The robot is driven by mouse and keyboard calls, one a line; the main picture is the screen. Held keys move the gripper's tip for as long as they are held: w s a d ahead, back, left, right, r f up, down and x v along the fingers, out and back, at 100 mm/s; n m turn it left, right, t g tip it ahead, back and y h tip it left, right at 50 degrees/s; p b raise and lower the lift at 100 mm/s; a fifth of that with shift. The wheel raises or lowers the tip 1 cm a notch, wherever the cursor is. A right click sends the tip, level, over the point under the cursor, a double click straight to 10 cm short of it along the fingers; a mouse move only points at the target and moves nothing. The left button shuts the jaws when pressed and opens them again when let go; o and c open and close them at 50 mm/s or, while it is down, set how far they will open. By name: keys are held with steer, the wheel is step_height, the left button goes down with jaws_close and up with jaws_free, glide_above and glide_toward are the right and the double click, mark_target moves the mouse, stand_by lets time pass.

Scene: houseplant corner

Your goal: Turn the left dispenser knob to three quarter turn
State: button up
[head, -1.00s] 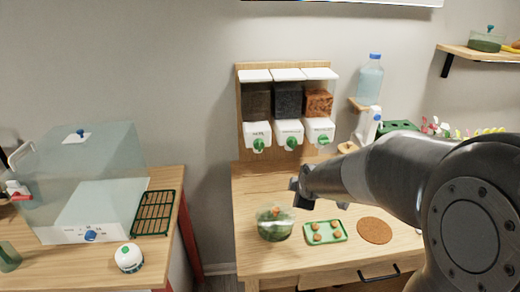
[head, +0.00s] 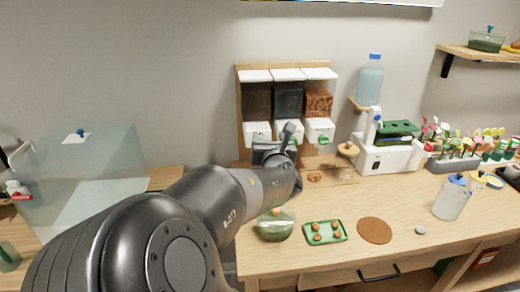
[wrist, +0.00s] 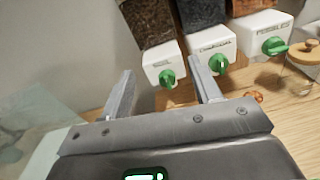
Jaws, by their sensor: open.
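The left dispenser (wrist: 158,62) is a white outlet box under a dark-filled clear bin, with a green knob (wrist: 168,78) on its front. In the head view the left dispenser (head: 256,129) is partly covered by my gripper (head: 275,146), and its knob is hidden. My gripper (wrist: 160,72) is open and empty. In the wrist view the left knob lies between the two fingers, ahead of them, with no visible contact. The knob's turn marks are too small to read.
The middle knob (wrist: 217,64) is close to the right finger, and the right knob (wrist: 274,46) is farther right. A lidded glass jar (head: 276,226) and a green tray (head: 341,239) stand on the wooden table (head: 300,262) below. A clear box (head: 85,170) is at left.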

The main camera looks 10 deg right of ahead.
step_height(320, 180, down, 10)
steer(key=a+n, duration=0.1)
steer(key=w, duration=1)
steer(key=shift+w+t+y, duration=0.3)
steer(key=shift+a, duration=0.1)
steer(key=c, duration=1)
